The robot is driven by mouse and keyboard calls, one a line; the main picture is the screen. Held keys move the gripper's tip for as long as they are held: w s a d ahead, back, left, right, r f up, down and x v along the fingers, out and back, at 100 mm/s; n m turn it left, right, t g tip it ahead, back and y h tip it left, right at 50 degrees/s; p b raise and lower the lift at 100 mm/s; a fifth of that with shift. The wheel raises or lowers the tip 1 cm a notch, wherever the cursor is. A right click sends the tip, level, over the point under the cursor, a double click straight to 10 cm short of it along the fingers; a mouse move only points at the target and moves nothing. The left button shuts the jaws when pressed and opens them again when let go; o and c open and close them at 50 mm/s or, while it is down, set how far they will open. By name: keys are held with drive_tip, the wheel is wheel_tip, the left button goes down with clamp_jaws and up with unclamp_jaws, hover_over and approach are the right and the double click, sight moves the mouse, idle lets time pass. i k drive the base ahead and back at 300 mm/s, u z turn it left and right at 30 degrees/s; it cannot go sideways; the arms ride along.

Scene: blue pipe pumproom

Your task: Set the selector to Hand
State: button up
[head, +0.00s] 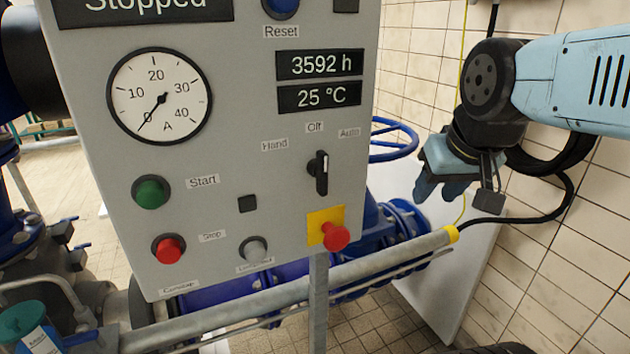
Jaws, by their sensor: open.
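The selector (320,173) is a black rotary handle with a white mark near its top, at the right of the grey control panel (225,225). It stands about vertical and points up at the "Off" label (314,127). The "Hand" label (274,145) is up and left of it, the "Auto" label (349,133) up and right. My gripper (438,192) is right of the panel, apart from the selector, with its blue fingers pointing down. It is open, and I see nothing between the fingers.
A red emergency button (335,236) on a yellow plate sits just below the selector. Left are a green Start button (151,192) and a red button (168,248). A blue handwheel (395,140) shows behind the panel's right edge. A grey pipe (385,252) crosses below my gripper.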

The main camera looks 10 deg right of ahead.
sight(318, 168)
drive_tip(key=u, duration=0.4)
drive_tip(key=k, duration=1.25)
drive_tip(key=u, duration=0.3)
drive_tip(key=i, duration=0.9)
drive_tip(key=z, duration=0.1)
